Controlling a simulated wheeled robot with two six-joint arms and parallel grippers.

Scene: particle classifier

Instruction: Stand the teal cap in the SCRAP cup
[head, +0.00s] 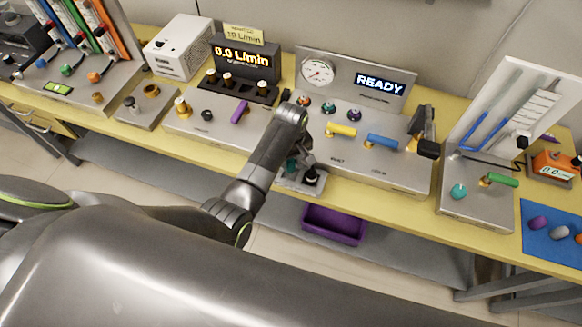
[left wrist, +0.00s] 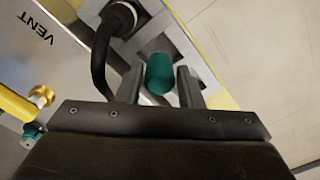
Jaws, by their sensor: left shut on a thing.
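My left gripper (head: 298,163) reaches down at the front edge of the bench, in front of the middle panel. In the left wrist view my left gripper (left wrist: 159,88) is shut on a teal cap (left wrist: 160,72), which sits between its two fingers. A grey metal fixture (left wrist: 190,45) lies just beyond the cap; I cannot tell whether they touch. In the head view the cap is mostly hidden by my gripper, with a little teal (head: 291,165) showing. No label reading SCRAP is legible, so I cannot identify that cup. My right gripper is not in view.
A black round fitting (head: 311,175) stands beside my gripper; its black hose (left wrist: 104,55) runs close to the fingers. The middle panel holds a yellow handle (head: 341,130) and a blue handle (head: 382,140). A purple bin (head: 333,224) sits below the bench edge. Another teal piece (head: 459,191) stands right.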

